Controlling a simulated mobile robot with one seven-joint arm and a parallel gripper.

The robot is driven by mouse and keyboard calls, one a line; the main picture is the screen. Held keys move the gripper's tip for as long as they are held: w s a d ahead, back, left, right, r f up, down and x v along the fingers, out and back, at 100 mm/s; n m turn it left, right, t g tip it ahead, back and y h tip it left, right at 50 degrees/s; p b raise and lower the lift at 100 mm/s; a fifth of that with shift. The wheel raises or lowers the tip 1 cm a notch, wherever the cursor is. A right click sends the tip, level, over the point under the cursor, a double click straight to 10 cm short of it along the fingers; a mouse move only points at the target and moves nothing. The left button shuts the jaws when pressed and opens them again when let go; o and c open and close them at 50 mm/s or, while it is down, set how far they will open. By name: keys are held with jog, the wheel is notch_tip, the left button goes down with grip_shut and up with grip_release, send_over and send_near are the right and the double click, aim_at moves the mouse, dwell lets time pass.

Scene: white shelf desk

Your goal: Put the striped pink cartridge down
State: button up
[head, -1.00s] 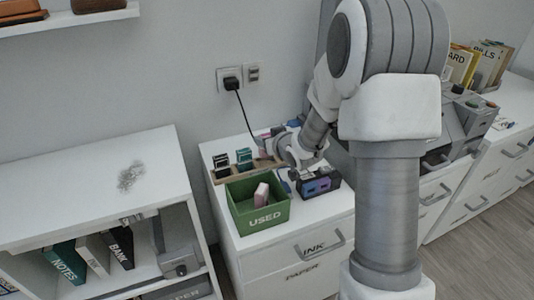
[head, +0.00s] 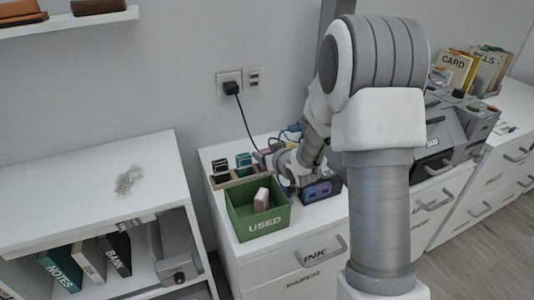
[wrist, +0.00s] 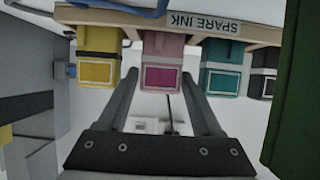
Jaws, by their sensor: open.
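A pink cartridge (wrist: 163,48) stands in the wooden spare ink rack (wrist: 267,34), between a yellow cartridge (wrist: 98,68) and a teal one (wrist: 222,52). My gripper (wrist: 160,76) is open, its fingers on either side of the pink cartridge with narrow gaps; I see no grip on it. Stripes on it are not clear to me. In the head view my arm partly hides the rack's right end. Another pink cartridge (head: 262,199) leans in the green USED bin (head: 265,225).
A black cartridge (wrist: 262,82) sits at the rack's far end. A black cord hangs from the wall socket (head: 231,88) behind the rack. The green bin's wall (wrist: 298,100) is close beside my gripper.

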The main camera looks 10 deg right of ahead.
jog(key=shift+s+r+p, duration=0.25)
jog(key=shift+r+p, duration=0.05)
jog(key=shift+r, duration=0.05)
jog(key=s+d+r+m+g+h+p, duration=0.1)
jog(key=s+d+r+g+h, duration=0.1)
jog(key=s+r, duration=0.65)
jog(key=s+d+r+m+g+h+p, duration=0.1)
jog(key=s+d+r+h+p, duration=0.1)
jog(key=s+r, duration=0.65)
jog(key=s+a+g, duration=0.2)
jog(key=s, duration=0.7)
jog(key=s+a+r+g+y, duration=0.1)
jog(key=s+a+g, duration=0.1)
jog(key=s, duration=0.7)
jog(key=shift+s+y, duration=0.3)
jog(key=shift+s, duration=0.05)
jog(key=shift+r, duration=0.1)
